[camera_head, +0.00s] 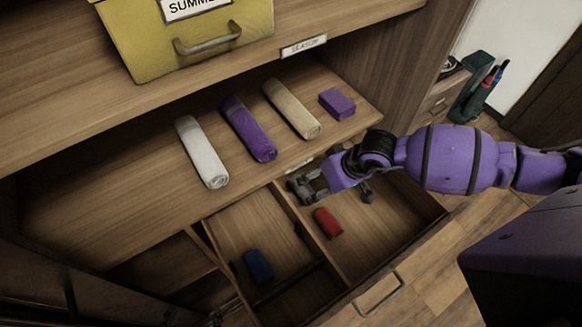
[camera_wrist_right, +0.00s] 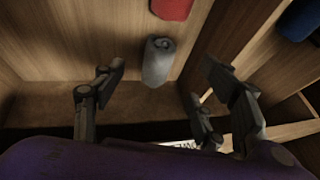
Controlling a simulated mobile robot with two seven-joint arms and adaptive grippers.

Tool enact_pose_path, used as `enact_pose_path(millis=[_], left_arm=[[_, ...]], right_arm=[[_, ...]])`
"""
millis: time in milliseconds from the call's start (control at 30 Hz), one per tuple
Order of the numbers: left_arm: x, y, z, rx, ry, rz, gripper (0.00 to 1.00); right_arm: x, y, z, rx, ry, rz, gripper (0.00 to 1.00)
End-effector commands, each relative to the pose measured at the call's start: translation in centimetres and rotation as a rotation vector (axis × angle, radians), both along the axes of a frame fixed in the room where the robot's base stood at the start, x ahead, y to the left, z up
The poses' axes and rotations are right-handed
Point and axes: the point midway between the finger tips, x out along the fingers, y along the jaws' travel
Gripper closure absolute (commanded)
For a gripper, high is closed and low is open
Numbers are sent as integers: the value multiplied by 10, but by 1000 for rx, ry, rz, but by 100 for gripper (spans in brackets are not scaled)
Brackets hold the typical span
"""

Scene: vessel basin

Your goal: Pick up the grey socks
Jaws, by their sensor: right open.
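The grey socks (camera_wrist_right: 158,60) are a small rolled bundle in the drawer compartment, seen in the right wrist view. They lie a little ahead of my right gripper (camera_wrist_right: 162,88), roughly between the lines of its spread fingers. No finger visibly touches them. In the head view my right gripper (camera_head: 333,192) is over the back of the open drawer's right compartment. The grey socks cannot be made out there, apparently hidden by the gripper. My left gripper is not in view.
A red sock roll (camera_head: 328,223) lies in the same compartment. A blue roll (camera_head: 257,265) lies in the compartment to the left, past a divider. Above, a shelf holds white (camera_head: 202,153), purple (camera_head: 248,129) and beige (camera_head: 292,109) rolls, and a folded purple cloth (camera_head: 337,103).

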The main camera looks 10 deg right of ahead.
Motion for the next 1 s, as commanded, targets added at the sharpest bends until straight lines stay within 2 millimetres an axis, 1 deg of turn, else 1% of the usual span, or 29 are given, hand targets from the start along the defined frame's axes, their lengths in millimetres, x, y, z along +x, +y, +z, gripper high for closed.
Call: enact_pose_path(millis=[133, 367, 500, 633, 733, 933, 1000], left_arm=[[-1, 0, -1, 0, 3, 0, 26], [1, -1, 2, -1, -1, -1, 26], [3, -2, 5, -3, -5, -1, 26], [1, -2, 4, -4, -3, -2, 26], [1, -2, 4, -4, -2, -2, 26], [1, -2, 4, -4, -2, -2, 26], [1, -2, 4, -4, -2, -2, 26]], right_arm=[[2, 4, -10, 1, 4, 0, 34], [12, 13, -32, 2, 0, -2, 34], [20, 20, -50, 2, 0, -2, 34], [24, 25, -65, 1, 1, -1, 34], [25, 26, -70, 1, 1, 1, 34], [25, 26, -70, 0, 1, 0, 34], [25, 26, -70, 0, 1, 0, 43]])
